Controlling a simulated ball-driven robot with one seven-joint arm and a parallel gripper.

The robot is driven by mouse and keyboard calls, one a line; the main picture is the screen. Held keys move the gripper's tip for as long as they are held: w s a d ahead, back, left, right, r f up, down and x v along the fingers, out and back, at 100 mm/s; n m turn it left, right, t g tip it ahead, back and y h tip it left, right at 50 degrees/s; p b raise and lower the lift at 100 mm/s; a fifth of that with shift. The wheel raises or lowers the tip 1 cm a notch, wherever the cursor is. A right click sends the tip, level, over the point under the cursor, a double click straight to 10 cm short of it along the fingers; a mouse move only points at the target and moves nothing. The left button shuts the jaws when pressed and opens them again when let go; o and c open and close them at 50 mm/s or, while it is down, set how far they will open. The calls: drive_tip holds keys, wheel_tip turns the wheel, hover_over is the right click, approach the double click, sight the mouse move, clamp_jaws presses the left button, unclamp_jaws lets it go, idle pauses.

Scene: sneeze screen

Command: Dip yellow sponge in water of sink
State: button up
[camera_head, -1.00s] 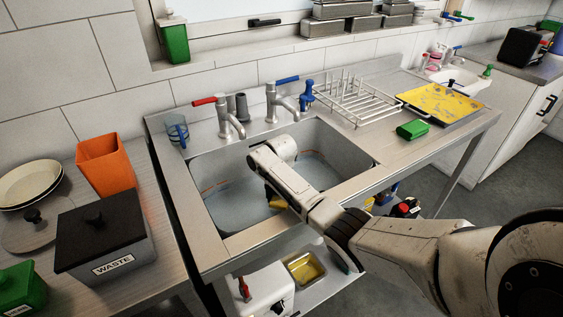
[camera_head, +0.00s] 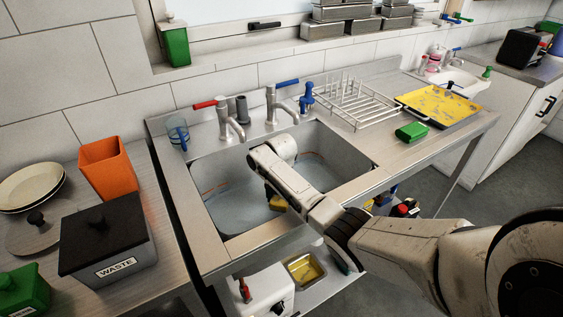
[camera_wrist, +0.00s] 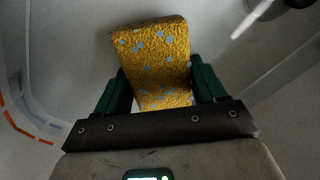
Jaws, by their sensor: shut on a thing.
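The yellow sponge (camera_wrist: 158,55) with pale blue spots fills the upper middle of the wrist view. My gripper (camera_wrist: 158,88) is shut on it, with a green finger on each side. In the head view my arm reaches down into the steel sink (camera_head: 225,195), and a small part of the sponge (camera_head: 278,203) shows below the wrist. The fingers are hidden behind my arm there. The sink holds bluish water (camera_head: 240,208). I cannot tell whether the sponge touches the water.
Two taps, one with a red handle (camera_head: 204,104) and one with a blue handle (camera_head: 287,83), stand behind the sink. A dish rack (camera_head: 360,105) and green sponge (camera_head: 411,132) lie right. An orange bin (camera_head: 108,168) stands left.

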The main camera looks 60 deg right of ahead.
drive_tip(key=shift+r+p, duration=3.3)
drive_tip(key=shift+r, duration=0.55)
wheel_tip(320, 180, up, 9)
drive_tip(key=p, duration=0.6)
drive_tip(key=shift+r, duration=0.15)
wheel_tip(320, 180, up, 3)
drive_tip(key=shift+r, duration=0.2)
drive_tip(key=shift+s, duration=0.1)
